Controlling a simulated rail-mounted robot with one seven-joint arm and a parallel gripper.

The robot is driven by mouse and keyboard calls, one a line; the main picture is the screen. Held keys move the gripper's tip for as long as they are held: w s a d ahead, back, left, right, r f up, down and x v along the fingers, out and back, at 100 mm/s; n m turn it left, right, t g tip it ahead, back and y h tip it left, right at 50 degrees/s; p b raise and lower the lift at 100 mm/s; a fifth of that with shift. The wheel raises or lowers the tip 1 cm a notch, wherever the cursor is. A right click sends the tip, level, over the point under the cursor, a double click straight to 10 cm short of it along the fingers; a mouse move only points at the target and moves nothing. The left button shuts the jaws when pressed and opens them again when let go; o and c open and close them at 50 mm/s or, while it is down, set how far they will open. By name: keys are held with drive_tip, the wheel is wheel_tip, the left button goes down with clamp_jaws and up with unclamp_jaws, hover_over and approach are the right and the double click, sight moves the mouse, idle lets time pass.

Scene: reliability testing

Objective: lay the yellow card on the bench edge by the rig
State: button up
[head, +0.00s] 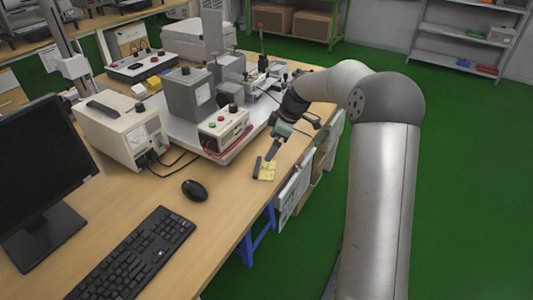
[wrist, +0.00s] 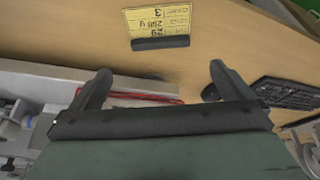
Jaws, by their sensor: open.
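The yellow card (head: 267,171) is on the wooden bench near its right edge, in front of the rig (head: 223,128). My gripper (head: 271,153) is just above the card in the head view. In the wrist view my gripper (wrist: 160,72) has its fingers wide apart with nothing between them. The card and its black strip lie beyond the fingertips, apart from them.
A black mouse (head: 194,190), keyboard (head: 133,258) and monitor (head: 40,165) occupy the near left of the bench (head: 215,226). A beige meter box (head: 122,132) with black cables stands left of the rig. Bare bench lies between the mouse and card. Green floor is on the right.

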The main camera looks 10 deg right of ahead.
drive_tip(key=s+a+r+m+g+h, duration=0.1)
drive_tip(key=s+r+m, duration=0.2)
drive_tip(key=s, duration=0.5)
drive_tip(key=s+a+r+m+h, duration=0.1)
drive_tip(key=s+r+m+h, duration=0.15)
drive_tip(key=s, duration=0.55)
drive_tip(key=s+d+f+m, duration=0.1)
drive_tip(key=s+f+m, duration=0.2)
drive_tip(key=s, duration=1.9)
drive_tip(key=m, duration=0.5)
drive_tip(key=shift+f+m+g+h, duration=0.15)
drive_tip(key=shift+m+g+h, duration=0.15)
drive_tip(key=shift+m+h, duration=0.05)
